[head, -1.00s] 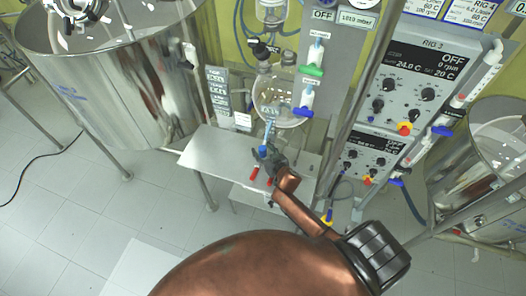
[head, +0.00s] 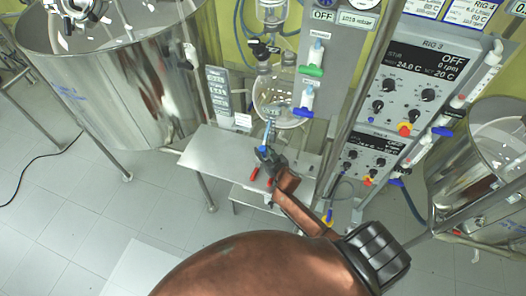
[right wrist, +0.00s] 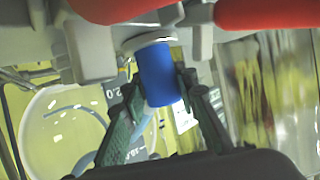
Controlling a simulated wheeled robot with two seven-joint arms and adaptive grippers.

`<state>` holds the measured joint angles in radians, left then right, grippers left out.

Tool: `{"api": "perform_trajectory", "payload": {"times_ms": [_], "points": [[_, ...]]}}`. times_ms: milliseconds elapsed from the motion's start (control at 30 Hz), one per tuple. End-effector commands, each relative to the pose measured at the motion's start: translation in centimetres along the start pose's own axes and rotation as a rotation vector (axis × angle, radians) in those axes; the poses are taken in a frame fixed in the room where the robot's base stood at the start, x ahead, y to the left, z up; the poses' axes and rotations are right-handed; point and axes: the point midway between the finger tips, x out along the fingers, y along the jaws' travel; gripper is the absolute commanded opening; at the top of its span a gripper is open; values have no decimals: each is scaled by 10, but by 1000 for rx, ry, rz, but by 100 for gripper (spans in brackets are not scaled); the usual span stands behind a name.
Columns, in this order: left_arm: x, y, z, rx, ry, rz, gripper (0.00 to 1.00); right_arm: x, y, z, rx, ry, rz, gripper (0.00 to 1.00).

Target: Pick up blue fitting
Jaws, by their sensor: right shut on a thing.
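The blue fitting (head: 262,149) is a small blue cylinder below the round glass vessel, above the small metal table. It shows large in the right wrist view (right wrist: 160,76), below a pale round collar. My right gripper (head: 267,155) is at the fitting in the head view. In the right wrist view its two dark fingers (right wrist: 165,104) stand on either side of the fitting's lower part, shut on it. The finger contact is partly hidden in the head view. My left gripper is not in view.
Red handles (head: 254,174) sit close below the gripper, and red parts (right wrist: 265,14) flank the fitting in the wrist view. The glass vessel (head: 275,98) is just above. A metal table (head: 222,150) and a steel tank (head: 115,90) stand to the left.

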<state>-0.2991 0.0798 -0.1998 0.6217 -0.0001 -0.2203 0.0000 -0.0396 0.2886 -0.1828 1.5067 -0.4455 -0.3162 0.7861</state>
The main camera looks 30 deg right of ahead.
Motion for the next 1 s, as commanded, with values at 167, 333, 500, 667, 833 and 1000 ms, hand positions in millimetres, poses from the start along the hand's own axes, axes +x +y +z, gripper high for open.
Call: {"api": "perform_trajectory", "payload": {"times_ms": [167,333,500,667,833,1000], "points": [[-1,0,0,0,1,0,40,-2,0,-5,-1,2,0,0],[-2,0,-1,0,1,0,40,-8,0,-22,-2,5,-1,0],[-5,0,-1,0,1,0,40,-25,-14,-44,2,5,-3,0],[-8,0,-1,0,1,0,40,-51,-41,-72,3,7,-4,0],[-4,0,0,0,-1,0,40,-77,-77,-83,7,2,-4,0],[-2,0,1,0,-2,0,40,-96,-104,-91,4,3,-1,0]]}}
